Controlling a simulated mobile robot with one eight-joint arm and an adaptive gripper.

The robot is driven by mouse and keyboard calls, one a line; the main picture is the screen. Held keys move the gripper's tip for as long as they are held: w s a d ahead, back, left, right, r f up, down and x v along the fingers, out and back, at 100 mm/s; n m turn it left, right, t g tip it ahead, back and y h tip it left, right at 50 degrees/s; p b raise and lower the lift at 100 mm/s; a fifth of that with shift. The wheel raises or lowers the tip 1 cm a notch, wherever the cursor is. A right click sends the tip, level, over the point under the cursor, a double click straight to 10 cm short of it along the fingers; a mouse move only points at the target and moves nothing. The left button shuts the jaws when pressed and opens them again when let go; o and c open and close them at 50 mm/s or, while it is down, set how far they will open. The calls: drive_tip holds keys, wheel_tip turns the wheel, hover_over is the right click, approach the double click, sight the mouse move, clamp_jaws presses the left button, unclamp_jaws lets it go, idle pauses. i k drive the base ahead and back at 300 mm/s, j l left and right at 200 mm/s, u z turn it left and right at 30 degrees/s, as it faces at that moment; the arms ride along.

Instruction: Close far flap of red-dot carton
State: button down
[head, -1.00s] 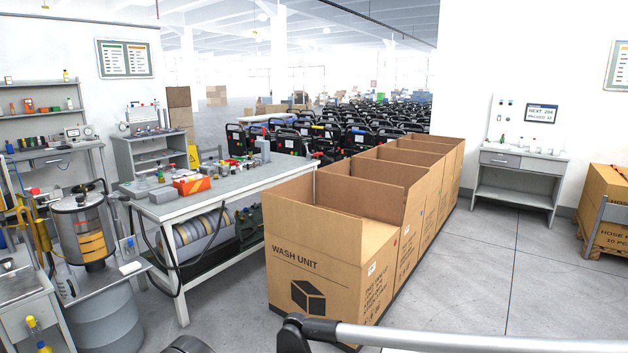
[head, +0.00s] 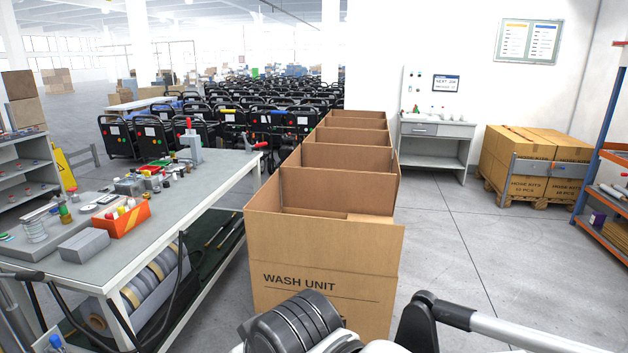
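A row of open brown cartons stands on the floor in the head view. The nearest carton (head: 335,255) carries the words WASH UNIT on its front, and its top is open with the inside partly visible. A flap (head: 370,243) stands out toward me at its right front. Behind it stand several more cartons (head: 335,158) with raised panels. No red dot can be made out now, so I cannot tell which carton is the red-dot one. My gripper is not in view; only parts of my arm show at the bottom, in front of the nearest carton.
A workbench (head: 165,205) with an orange box (head: 122,219) and tools stands close on the left. Black machines (head: 240,125) fill the floor behind. A pallet of cartons (head: 535,160) and a shelf (head: 605,190) stand at the right. The floor right of the row is clear.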

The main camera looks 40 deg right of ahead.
sight(268, 199)
drive_tip(key=i+l+z, duration=0.15)
drive_tip(key=i+l, duration=0.15)
drive_tip(key=i, duration=0.15)
drive_tip(key=i+l+z, duration=0.15)
drive_tip(key=i, duration=0.3)
drive_tip(key=i+l+z, duration=0.15)
drive_tip(key=i, duration=0.35)
drive_tip(key=i+l+u, duration=0.2)
drive_tip(key=u, duration=0.2)
drive_tip(key=i+l+u, duration=0.2)
drive_tip(key=u, duration=0.15)
drive_tip(key=i+l+u, duration=0.1)
drive_tip(key=l+u, duration=0.65)
drive_tip(key=i+l, duration=0.05)
